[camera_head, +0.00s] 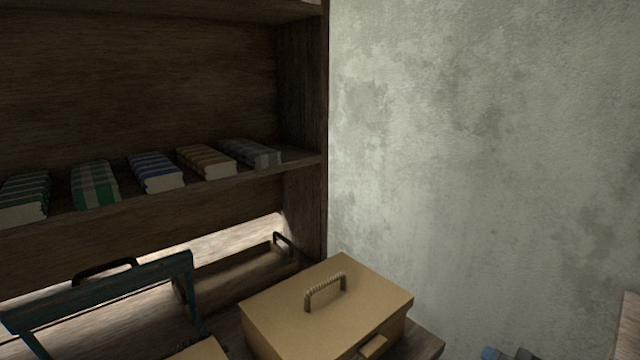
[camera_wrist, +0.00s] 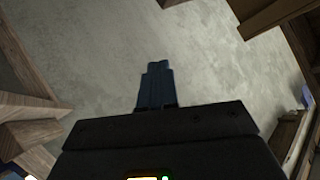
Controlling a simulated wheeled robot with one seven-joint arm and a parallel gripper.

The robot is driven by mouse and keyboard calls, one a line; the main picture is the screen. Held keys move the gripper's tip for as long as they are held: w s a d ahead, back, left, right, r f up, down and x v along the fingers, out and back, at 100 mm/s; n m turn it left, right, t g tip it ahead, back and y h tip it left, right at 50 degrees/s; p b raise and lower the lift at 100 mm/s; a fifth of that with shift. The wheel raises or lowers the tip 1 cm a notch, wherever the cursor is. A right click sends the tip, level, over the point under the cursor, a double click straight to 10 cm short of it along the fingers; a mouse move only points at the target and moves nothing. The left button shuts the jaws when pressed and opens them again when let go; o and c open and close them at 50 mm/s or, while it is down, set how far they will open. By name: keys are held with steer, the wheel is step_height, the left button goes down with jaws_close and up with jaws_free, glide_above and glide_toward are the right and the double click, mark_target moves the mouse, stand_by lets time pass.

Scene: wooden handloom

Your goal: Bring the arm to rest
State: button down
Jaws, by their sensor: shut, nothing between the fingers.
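My gripper (camera_wrist: 158,84) shows in the wrist view with its dark fingers together and nothing between them. It points toward a bare grey floor or wall surface and touches nothing that I can see. In the head view only a small dark blue part at the bottom right edge may belong to my arm; my gripper's fingers cannot be made out there.
A wooden shelf (camera_head: 230,178) at the left holds several folded striped cloths (camera_head: 157,172). Below stand a tan box (camera_head: 285,310) with a handle and a teal frame (camera_head: 110,285). A plaster wall (camera_head: 480,150) fills the right. Wooden beams (camera_wrist: 30,125) flank the wrist view.

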steer(key=s+a+f+n, duration=0.1)
steer(key=s+a, duration=0.3)
steer(key=s, duration=0.4)
steer(key=s+a+f+t, duration=0.1)
steer(key=s+a, duration=0.2)
steer(key=s, duration=0.4)
steer(key=s+a+f+n, duration=0.15)
steer(key=s+a, duration=0.25)
steer(key=s, duration=0.4)
steer(key=s+r+n, duration=0.2)
steer(key=s+r, duration=0.4)
steer(key=s, duration=0.3)
steer(key=s+a+r+n+t+y, duration=0.1)
steer(key=s+r+n, duration=0.1)
steer(key=s+r, duration=0.4)
steer(key=s, duration=0.4)
steer(key=shift+s+a+t, duration=0.15)
steer(key=shift+a+t, duration=0.15)
steer(key=shift+r, duration=0.1)
